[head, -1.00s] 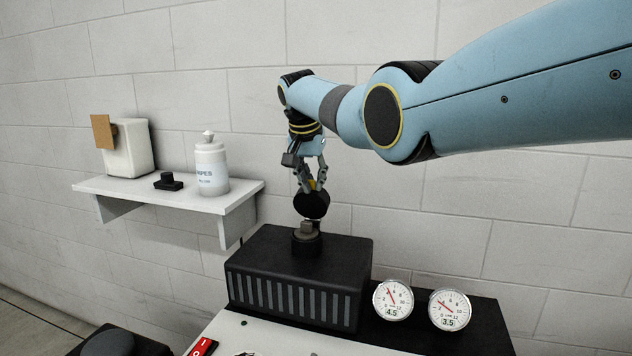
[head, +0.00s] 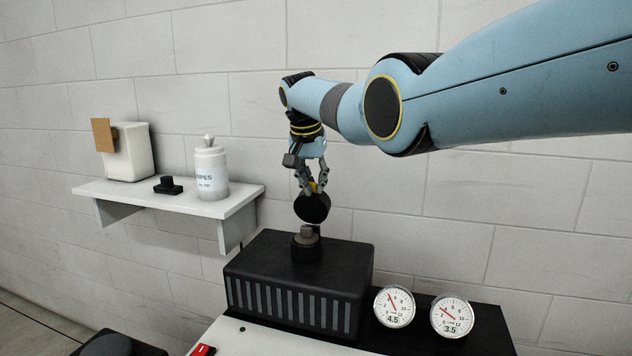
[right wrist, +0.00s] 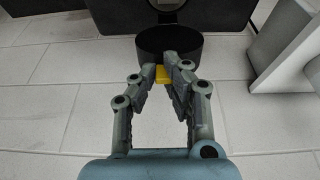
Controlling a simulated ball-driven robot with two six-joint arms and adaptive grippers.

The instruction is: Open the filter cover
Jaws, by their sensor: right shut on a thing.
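A round black cover (head: 312,208) with a yellow tab shows just above the black ribbed box (head: 260,258). My right gripper (head: 313,187) is shut on the cover's yellow tab from above. The cover is tilted, with its round face toward the head camera. Below it, a short black round neck with a grey piece (head: 306,243) stands on the box top. I cannot tell whether cover and neck are joined. In the right wrist view the fingertips (right wrist: 165,75) meet at the yellow tab, with the cover (right wrist: 168,42) beyond them. My left gripper is out of view.
A white wall shelf (head: 150,200) at the left holds a white wipes bottle (head: 211,172), a small black knob-like part (head: 168,186) and a white container (head: 127,152). Two round gauges (head: 394,306) stand right of the box. A brick wall is close behind.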

